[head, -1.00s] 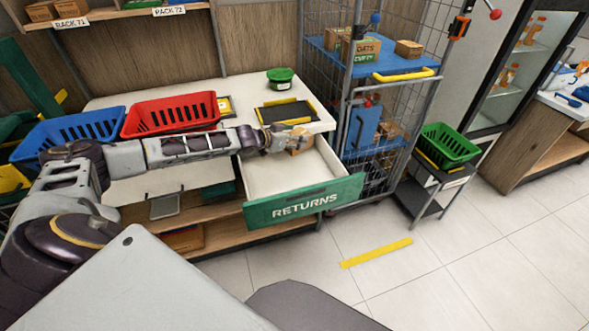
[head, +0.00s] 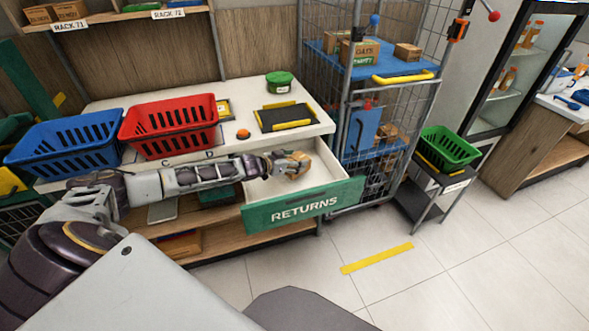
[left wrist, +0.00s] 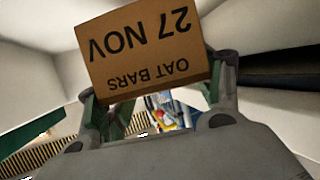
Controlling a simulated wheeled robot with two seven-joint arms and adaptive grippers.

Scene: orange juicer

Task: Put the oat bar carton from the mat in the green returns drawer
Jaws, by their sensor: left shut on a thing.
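The oat bar carton (left wrist: 143,42) is a brown box whose label reads "OAT BARS 27 NOV", upside down in the left wrist view. My left gripper (head: 299,163) is shut on it, with a finger on each side. In the head view the carton (head: 322,161) is partly hidden by the gripper and appears over the open returns drawer. The green-fronted returns drawer (head: 304,205) is pulled out, with a pale interior. I cannot tell whether the carton touches the drawer floor. The mat (head: 286,117), dark with yellow edges, lies empty on the counter. My right gripper is not in view.
A red basket (head: 173,124) and a blue basket (head: 65,143) stand on the counter at left. An orange round thing (head: 243,134) and a green tub (head: 280,82) are also there. A wire cage cart (head: 378,110) stands right of the drawer.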

